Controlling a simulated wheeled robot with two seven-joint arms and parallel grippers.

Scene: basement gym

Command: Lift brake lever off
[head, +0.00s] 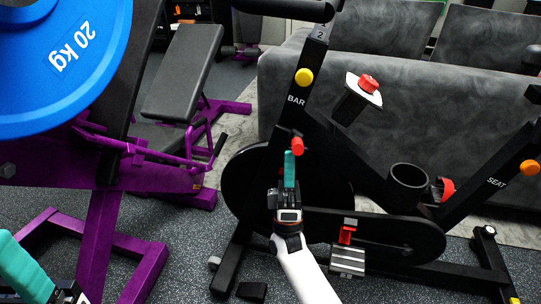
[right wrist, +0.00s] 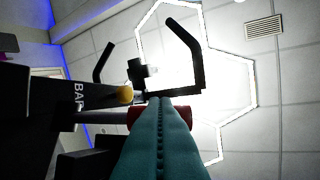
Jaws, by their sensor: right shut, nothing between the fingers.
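The black exercise bike (head: 338,160) stands at the centre right in the head view. A red cylindrical lever end (head: 297,146) sits on the lower front of its frame, likely the brake lever. My right gripper (head: 289,154) is shut and empty, its teal fingertips right at this red end. In the right wrist view, the red end (right wrist: 135,117) shows behind and on both sides of the shut fingers (right wrist: 160,102). I cannot tell whether they touch. My left gripper (head: 20,262) shows only partly at the lower left, teal fingers up, away from the bike.
A blue 20 kg plate (head: 60,60) and purple rack (head: 95,225) stand at the left. A red knob (head: 368,82) on a white plate sits higher on the bike. A grey sofa (head: 430,110) stands behind. A cup holder (head: 408,178) is right of my right gripper.

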